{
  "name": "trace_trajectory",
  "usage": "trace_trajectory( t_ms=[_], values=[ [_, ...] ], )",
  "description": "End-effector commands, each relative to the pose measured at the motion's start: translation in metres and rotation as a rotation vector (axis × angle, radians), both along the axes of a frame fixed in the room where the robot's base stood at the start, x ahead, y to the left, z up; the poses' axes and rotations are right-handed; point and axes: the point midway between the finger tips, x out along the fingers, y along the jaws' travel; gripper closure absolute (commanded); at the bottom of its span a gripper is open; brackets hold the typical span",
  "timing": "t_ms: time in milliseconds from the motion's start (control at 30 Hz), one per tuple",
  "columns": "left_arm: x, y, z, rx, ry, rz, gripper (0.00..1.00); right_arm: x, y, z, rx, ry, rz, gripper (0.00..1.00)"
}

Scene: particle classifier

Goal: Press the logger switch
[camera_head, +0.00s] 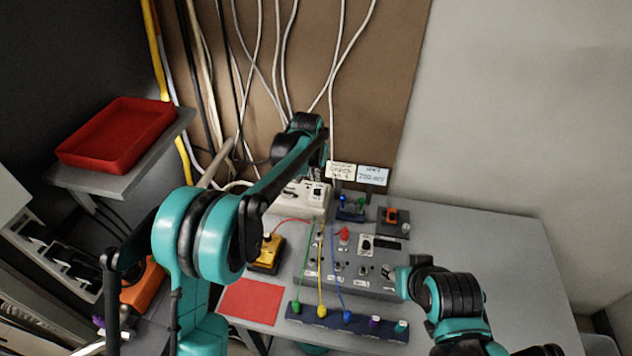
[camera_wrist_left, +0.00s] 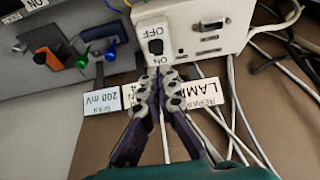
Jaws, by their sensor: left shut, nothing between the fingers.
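A white box (camera_head: 300,197) stands at the back of the grey table. It carries a black-and-white rocker switch (camera_wrist_left: 156,46) marked OFF and ON, which also shows small in the head view (camera_head: 317,191). My left gripper (camera_wrist_left: 159,72) is shut and empty, its tips pointing at the ON side of that switch, very close to it. I cannot tell whether they touch. In the head view my left arm hides the left fingertips. No label naming the logger is readable. My right arm shows at the lower right, but its fingers cannot be made out.
A grey control panel (camera_head: 350,268) with knobs, switches and coloured cables fills the table middle. Two label cards, one white (camera_head: 341,171) and one blue (camera_head: 373,175), stand behind it. A yellow meter (camera_head: 267,254), red mat (camera_head: 251,301) and red tray (camera_head: 118,134) are left. The table's right side is clear.

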Motion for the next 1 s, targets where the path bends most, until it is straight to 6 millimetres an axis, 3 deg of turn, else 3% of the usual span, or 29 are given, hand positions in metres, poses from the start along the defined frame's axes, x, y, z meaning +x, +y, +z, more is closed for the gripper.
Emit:
trace_trajectory(
  t_ms=[233,833,1000],
  values=[
    [-0.01,0.002,0.032,-0.001,-0.003,0.0,1.0,0.0,0.0,0.0,0.0,0.0,0.0,0.6],
    [-0.012,0.003,0.037,-0.001,-0.004,0.001,1.0,0.0,0.0,0.0,0.0,0.0,0.0,0.6],
    [-0.031,0.018,0.055,-0.005,-0.02,0.014,1.0,0.0,0.0,-0.001,0.0,0.0,0.0,0.6]
  ],
)
